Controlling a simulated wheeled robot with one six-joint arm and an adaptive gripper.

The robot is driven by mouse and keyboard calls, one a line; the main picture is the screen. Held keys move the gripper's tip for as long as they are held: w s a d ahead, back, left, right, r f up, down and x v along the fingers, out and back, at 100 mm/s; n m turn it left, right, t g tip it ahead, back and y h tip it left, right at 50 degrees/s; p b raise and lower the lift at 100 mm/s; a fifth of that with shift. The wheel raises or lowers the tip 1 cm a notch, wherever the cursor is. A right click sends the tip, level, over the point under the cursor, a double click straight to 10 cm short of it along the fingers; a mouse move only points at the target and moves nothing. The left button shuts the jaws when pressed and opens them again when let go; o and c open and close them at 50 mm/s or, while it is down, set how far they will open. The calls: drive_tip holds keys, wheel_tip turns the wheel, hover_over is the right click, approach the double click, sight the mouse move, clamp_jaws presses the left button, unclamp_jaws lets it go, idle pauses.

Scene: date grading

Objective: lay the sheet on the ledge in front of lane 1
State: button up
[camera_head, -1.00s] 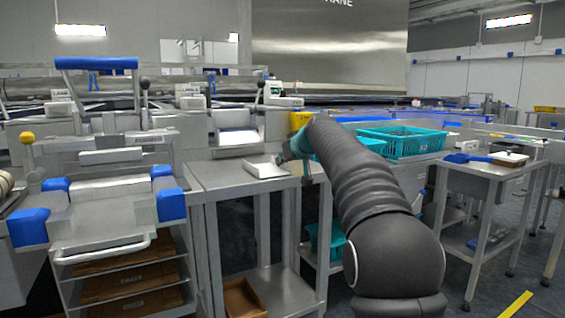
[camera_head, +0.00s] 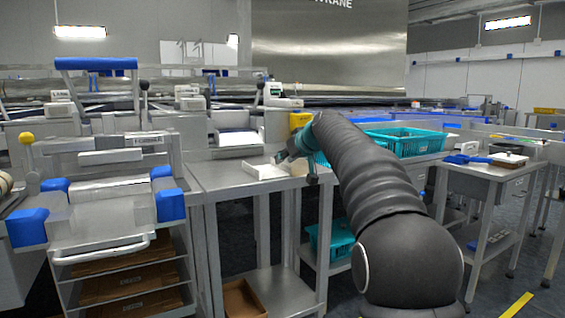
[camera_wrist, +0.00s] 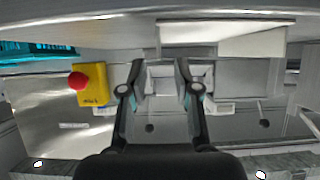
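My gripper (camera_head: 288,156) is over the back right of the steel table. In the wrist view its two fingers (camera_wrist: 170,65) stand apart with no clear object between them, and a grey part of the machine shows behind the gap. A shallow white item (camera_head: 262,168), tray or sheet, lies on the table below and left of the gripper, with a beige piece (camera_head: 298,169) to its right. A white ledge (camera_head: 238,138) is behind. I cannot read which is lane 1.
A yellow box (camera_head: 299,120), with a red button in the wrist view (camera_wrist: 90,85), is close to the arm. Teal crates (camera_head: 405,143) are to the right. A machine with blue corners (camera_head: 28,228) is at left.

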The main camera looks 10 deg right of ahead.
drive_tip(key=v, duration=0.9)
